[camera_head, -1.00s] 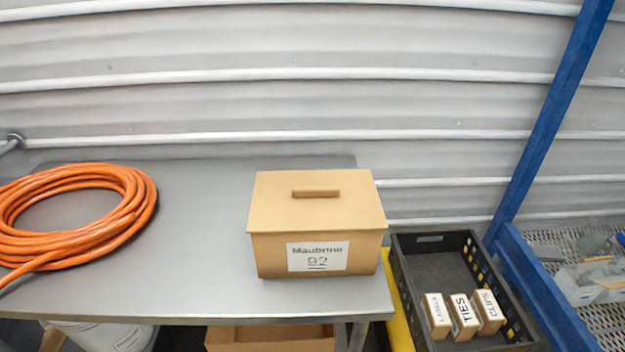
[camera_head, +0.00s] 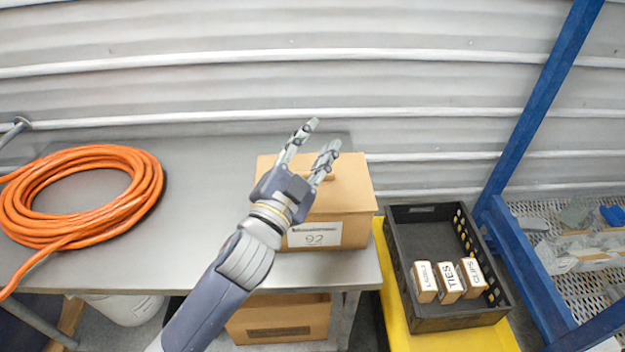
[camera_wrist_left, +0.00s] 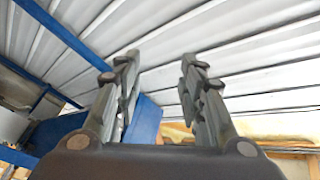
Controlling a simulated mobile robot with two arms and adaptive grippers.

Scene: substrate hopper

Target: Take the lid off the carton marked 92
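The carton marked 92 (camera_head: 345,232) is a tan box standing on the metal table. My left gripper (camera_head: 322,138) is in front of and over the lid, fingers apart and pointing up and away. It also shows in the left wrist view (camera_wrist_left: 158,80), open with nothing between the fingers. Whether it touches the lid I cannot tell. My right gripper is not in view.
A coiled orange hose (camera_head: 150,205) lies on the left of the table (camera_head: 195,165). A black crate (camera_head: 425,318) with several small labelled boxes stands on the right, beside a blue rack (camera_head: 530,120). Another carton (camera_head: 255,325) sits under the table.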

